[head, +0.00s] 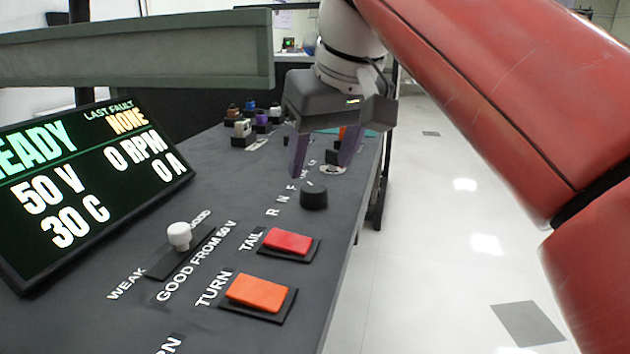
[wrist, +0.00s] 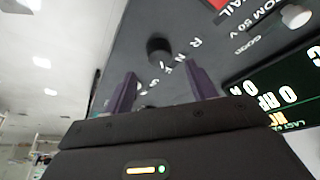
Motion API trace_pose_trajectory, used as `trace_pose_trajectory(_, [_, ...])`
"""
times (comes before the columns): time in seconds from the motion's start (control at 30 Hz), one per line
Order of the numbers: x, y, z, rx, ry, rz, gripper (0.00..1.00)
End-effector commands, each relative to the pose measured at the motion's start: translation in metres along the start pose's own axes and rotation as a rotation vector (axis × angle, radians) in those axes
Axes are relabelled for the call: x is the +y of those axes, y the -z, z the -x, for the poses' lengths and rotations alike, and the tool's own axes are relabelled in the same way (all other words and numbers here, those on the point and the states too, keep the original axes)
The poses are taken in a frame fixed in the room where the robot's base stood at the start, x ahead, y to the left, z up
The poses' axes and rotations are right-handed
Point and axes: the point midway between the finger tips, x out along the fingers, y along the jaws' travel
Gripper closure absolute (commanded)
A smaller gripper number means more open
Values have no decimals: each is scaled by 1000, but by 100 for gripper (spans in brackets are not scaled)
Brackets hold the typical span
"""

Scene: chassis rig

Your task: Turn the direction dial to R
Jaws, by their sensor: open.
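The direction dial, a black round knob (head: 313,196), stands on the dark console beside the white letters R, N and F. It also shows in the wrist view (wrist: 158,50), just beyond my fingertips. I cannot make out a pointer mark, so its setting is unclear. My gripper (head: 322,167) is open and empty, with purple fingers pointing down, above and slightly behind the dial in the head view. In the wrist view my gripper (wrist: 162,78) has its fingers apart, with the dial ahead of the gap. The fingers do not appear to touch the dial.
Nearer on the console (head: 200,315) are a red TAIL switch (head: 287,241), an orange TURN switch (head: 257,292) and a white slider knob (head: 179,235). A display (head: 90,185) reads READY, 50 V, 0 RPM. Another knob (head: 335,157) and several coloured connectors (head: 262,117) stand farther back.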

Motion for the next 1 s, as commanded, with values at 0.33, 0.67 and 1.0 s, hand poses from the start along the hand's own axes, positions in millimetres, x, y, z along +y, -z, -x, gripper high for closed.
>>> trace_pose_trajectory(0.33, [0,-1,-48,-1,0,0,43])
trace_pose_trajectory(0.67, [0,0,-50,0,0,0,43])
trace_pose_trajectory(1.0, [0,0,-50,0,0,0,88])
